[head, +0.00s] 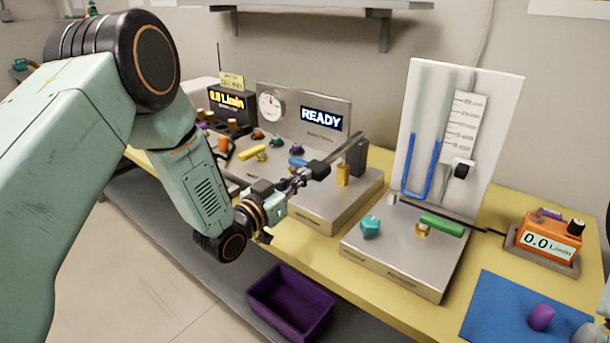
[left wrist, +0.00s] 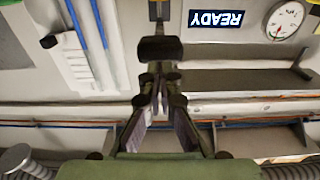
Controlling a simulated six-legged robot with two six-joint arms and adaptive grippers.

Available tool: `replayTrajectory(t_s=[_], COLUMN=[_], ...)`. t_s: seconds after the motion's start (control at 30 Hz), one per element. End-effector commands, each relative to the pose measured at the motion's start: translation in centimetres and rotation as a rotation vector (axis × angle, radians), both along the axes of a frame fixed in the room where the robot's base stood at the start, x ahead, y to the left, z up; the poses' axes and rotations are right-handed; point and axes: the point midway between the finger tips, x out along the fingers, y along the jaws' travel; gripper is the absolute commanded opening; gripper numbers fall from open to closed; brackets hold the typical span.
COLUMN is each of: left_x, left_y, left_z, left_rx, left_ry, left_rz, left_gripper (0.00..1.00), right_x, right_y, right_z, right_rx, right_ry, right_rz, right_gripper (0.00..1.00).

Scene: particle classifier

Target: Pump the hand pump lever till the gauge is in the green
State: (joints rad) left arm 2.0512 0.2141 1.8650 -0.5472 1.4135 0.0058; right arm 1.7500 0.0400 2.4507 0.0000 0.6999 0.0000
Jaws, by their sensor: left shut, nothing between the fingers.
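The pump lever (head: 340,149) is a dark bar that slopes down to the left from a dark post beside a brass cylinder (head: 343,174). It ends in a black grip (head: 318,168). My left gripper (head: 301,178) is shut and empty, its fingertips close to that grip. In the left wrist view the grip (left wrist: 160,48) lies just beyond the shut fingertips (left wrist: 158,82); I cannot tell whether they touch. The round white gauge (head: 271,105) is on the grey panel, also in the left wrist view (left wrist: 286,20); its colour zones are too small to read.
The panel display (head: 321,118) reads READY. Several coloured knobs stand left of the lever. A white board with a blue U-tube (head: 405,170) stands to the right. An orange flow meter (head: 546,240) and a blue mat (head: 490,305) lie farther right. A purple bin (head: 290,305) is below.

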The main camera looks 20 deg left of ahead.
Motion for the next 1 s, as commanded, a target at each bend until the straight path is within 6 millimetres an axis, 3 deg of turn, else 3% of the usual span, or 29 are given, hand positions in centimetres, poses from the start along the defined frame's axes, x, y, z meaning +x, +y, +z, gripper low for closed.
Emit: replayTrajectory(t_s=[0.2, 0.4, 1.0], left_x=[-3.8, -6.2, -7.3], left_y=[1.5, 2.4, 2.7], left_z=[-0.4, -0.7, -0.7], left_rx=[-0.003, -0.002, 0.000], left_ry=[0.000, -0.003, -0.006], left_rz=[0.003, 0.002, -0.001], left_gripper=[0.00, 0.00, 0.00], right_x=[0.0, 0.0, 0.0], right_y=[0.0, 0.0, 0.0], right_z=[0.4, 0.7, 0.8], right_rx=[0.000, 0.000, 0.000], right_ry=[-0.001, -0.001, -0.001], right_rz=[0.000, 0.000, 0.000], right_gripper=[0.00, 0.00, 0.00])
